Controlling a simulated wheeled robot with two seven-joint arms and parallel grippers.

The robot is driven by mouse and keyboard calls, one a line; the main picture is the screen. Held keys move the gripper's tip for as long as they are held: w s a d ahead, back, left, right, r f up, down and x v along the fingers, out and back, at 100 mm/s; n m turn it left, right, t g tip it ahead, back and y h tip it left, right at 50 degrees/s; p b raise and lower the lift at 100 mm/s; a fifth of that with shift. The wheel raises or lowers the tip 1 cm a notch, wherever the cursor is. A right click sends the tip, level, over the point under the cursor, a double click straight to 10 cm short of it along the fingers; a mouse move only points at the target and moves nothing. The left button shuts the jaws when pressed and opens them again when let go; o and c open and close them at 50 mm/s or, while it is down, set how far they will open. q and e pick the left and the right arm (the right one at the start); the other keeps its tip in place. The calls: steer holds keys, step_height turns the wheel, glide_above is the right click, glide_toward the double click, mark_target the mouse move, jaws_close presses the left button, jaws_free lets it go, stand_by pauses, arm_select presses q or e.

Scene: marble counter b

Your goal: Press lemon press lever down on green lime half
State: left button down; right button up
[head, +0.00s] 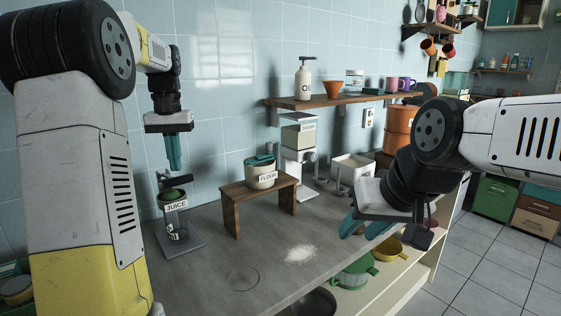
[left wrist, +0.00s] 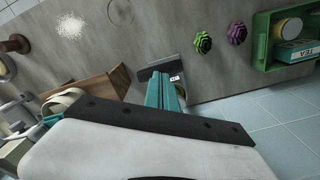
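The lemon press (head: 180,238) stands on the counter at the left, with a jar labelled JUICE (head: 177,205) in it. The green lime half (head: 173,194) shows at its top, just above the label. A dark part that looks like the lever (head: 164,179) is over the lime. My left gripper (head: 174,168) points down right above the press, its teal fingers together; I cannot tell whether they touch the lever. In the left wrist view the fingers (left wrist: 165,88) hide most of the press (left wrist: 148,73). My right gripper (head: 362,226) is open and empty over the counter's right side.
A wooden stand (head: 232,208) with a FLOUR canister (head: 261,176) is right of the press. White powder (head: 301,254) lies on the counter. A wall shelf (head: 330,100) is behind. The left wrist view shows green (left wrist: 202,42) and purple (left wrist: 237,33) rosettes and a green crate (left wrist: 262,50).

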arm_select(q)
step_height(320, 180, down, 8)
steer(key=shift+f, duration=0.25)
stand_by(6.8)
